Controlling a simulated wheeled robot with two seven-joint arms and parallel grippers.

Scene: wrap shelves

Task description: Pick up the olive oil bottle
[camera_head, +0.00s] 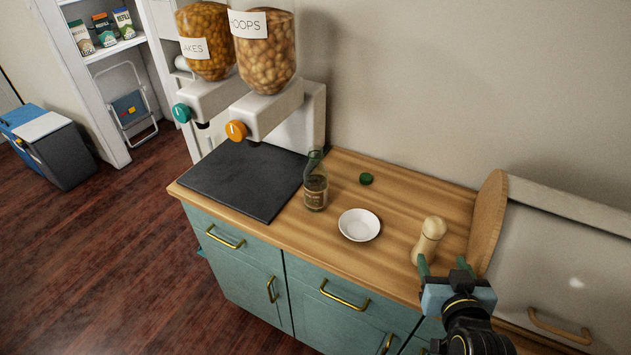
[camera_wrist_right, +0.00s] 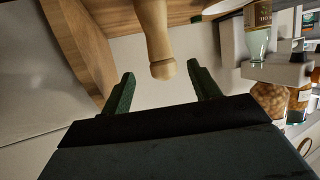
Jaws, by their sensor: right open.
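The olive oil bottle (camera_head: 316,182) is green glass with a dark label and stands upright on the wooden counter, beside the dark mat. My right gripper (camera_head: 443,267) is open and empty at the front right of the counter, well apart from the bottle. A wooden pepper mill (camera_head: 430,240) stands just beyond it; in the right wrist view the mill (camera_wrist_right: 155,40) shows between the open fingers (camera_wrist_right: 158,88). My left gripper is not in view.
A white saucer (camera_head: 359,226) sits between bottle and mill. A round wooden board (camera_head: 488,222) leans at the right. Cereal dispensers (camera_head: 265,50) overhang the dark mat (camera_head: 245,180) behind and left of the bottle. The counter's front edge left of the saucer is clear.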

